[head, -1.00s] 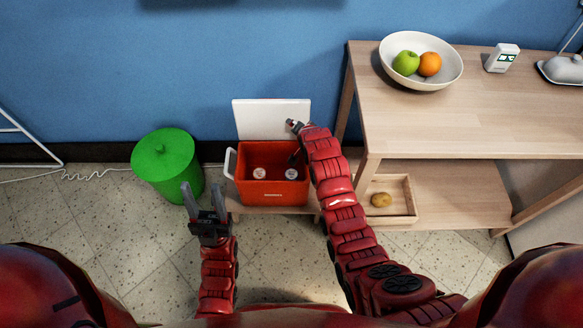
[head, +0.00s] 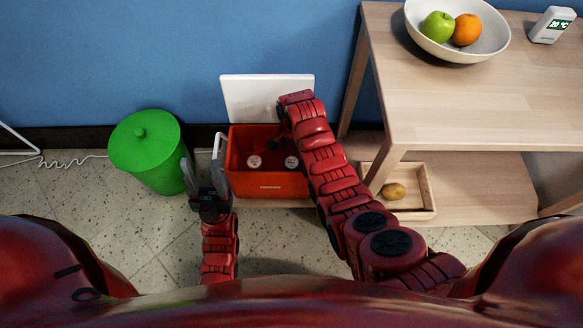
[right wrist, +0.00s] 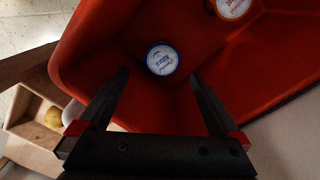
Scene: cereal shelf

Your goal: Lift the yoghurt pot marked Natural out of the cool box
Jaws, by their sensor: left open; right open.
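The red cool box (head: 270,184) stands open, its white lid (head: 265,98) raised at the back. Two white-lidded pots sit inside. In the head view my right arm mostly hides this gripper. My left gripper (head: 201,168) is open and empty, left of the box.
A green lidded bin (head: 147,153) stands left of the box. A wooden shelf unit (head: 440,104) stands at the right, with a fruit bowl (head: 458,44) on top. A wooden tray (head: 412,212) holding a potato (head: 394,191) lies low, close to the box's right side.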

